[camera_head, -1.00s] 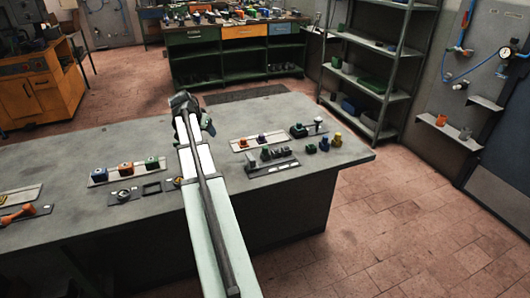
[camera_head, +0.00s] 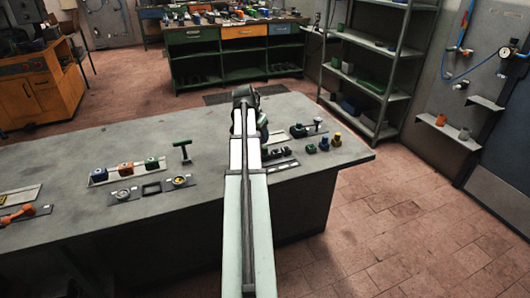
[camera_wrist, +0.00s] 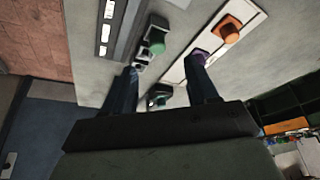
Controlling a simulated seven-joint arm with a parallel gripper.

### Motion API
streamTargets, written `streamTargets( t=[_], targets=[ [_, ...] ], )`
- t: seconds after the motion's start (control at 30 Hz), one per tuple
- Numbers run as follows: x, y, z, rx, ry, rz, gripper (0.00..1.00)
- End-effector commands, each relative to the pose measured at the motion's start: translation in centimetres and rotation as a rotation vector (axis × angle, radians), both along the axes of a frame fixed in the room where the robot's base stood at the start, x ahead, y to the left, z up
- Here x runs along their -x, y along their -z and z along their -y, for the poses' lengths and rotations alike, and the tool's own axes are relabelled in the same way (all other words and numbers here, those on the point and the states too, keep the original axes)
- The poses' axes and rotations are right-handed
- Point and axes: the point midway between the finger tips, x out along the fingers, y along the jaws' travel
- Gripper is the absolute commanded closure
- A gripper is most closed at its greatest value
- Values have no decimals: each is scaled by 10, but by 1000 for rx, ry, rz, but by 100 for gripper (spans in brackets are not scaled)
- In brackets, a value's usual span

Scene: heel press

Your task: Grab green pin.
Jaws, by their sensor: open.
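In the wrist view, a green round-topped piece (camera_wrist: 157,46) stands on a dark base beside a dark rack (camera_wrist: 113,35). A second dark green piece (camera_wrist: 160,97) shows lower, between my fingers. In the head view, a small green piece (camera_head: 310,148) stands at the right of the bench, and a green T-shaped handle (camera_head: 182,151) stands at its middle. I cannot tell which is the green pin. My gripper (camera_wrist: 164,65) is open and empty above the bench, its fingers either side of the rack-end area. In the head view my arm hides it.
A pale strip holds an orange knob (camera_wrist: 227,30) and a purple piece (camera_wrist: 196,60), close to my right finger. The bench (camera_head: 100,150) is clear at the back left.

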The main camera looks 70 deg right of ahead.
Motion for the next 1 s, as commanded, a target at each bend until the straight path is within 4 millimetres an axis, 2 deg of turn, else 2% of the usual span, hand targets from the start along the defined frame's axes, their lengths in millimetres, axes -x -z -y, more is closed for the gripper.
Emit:
streamTargets(
  t=[0.2, 0.63, 1.0],
  targets=[
    [2, 29, 12, 0, 1, -1, 42],
    [4, 48, 19, 1, 1, 0, 42],
    [10, 87, 34, 0, 0, 0, 42]
  ],
)
